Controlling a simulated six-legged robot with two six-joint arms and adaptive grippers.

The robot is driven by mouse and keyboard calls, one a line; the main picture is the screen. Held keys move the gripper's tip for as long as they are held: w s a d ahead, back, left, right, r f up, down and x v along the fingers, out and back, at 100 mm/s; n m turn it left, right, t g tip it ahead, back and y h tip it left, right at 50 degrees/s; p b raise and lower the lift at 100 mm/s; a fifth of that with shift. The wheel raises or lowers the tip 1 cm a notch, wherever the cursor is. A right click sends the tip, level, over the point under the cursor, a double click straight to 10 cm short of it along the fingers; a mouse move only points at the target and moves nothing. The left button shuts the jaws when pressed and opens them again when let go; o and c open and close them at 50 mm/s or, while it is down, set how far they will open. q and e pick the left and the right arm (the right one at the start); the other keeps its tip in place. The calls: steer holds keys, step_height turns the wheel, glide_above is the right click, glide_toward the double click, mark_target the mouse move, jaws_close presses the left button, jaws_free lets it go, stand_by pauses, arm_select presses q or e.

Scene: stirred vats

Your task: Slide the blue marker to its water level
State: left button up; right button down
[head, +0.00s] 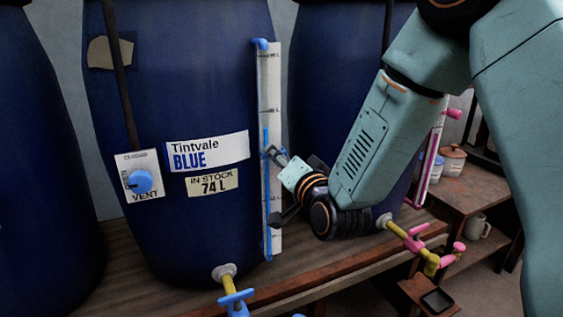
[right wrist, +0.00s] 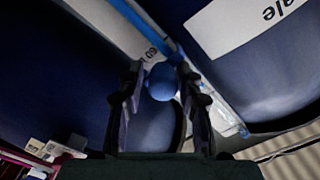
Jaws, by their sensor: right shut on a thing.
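The blue vat (head: 215,110) carries a label reading Tintvale BLUE and a tag reading 74 L. A clear sight tube (head: 262,85) with a white scale strip (head: 275,75) stands upright on its right side. Blue fills the tube's lower part, its top appearing slightly above my right gripper (head: 271,153). In the right wrist view, the round blue marker (right wrist: 162,82) sits between the fingers of my right gripper (right wrist: 160,88), which is shut on it. The marker is mostly hidden in the head view. My left gripper is out of view.
A vent plate with a blue knob (head: 140,181) is on the vat's left. A yellow tap with a blue handle (head: 236,300) sticks out low. Other dark blue vats flank it. A yellow-pink tap (head: 415,243) and shelf with pots (head: 452,159) are at right.

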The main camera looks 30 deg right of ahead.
mark_target(270, 124)
step_height(270, 124, up, 6)
steer(key=p, duration=0.3)
steer(key=shift+a+r+p, duration=0.15)
steer(key=shift+p, duration=0.25)
steer(key=c, duration=1.3)
jaws_free()
steer(key=shift+o, duration=1)
steer(key=shift+a, duration=0.15)
steer(key=shift+s+d, duration=0.2)
steer(key=shift+s, duration=0.2)
steer(key=s, duration=0.6)
steer(key=shift+s+a, duration=0.3)
steer(key=shift+s, duration=0.05)
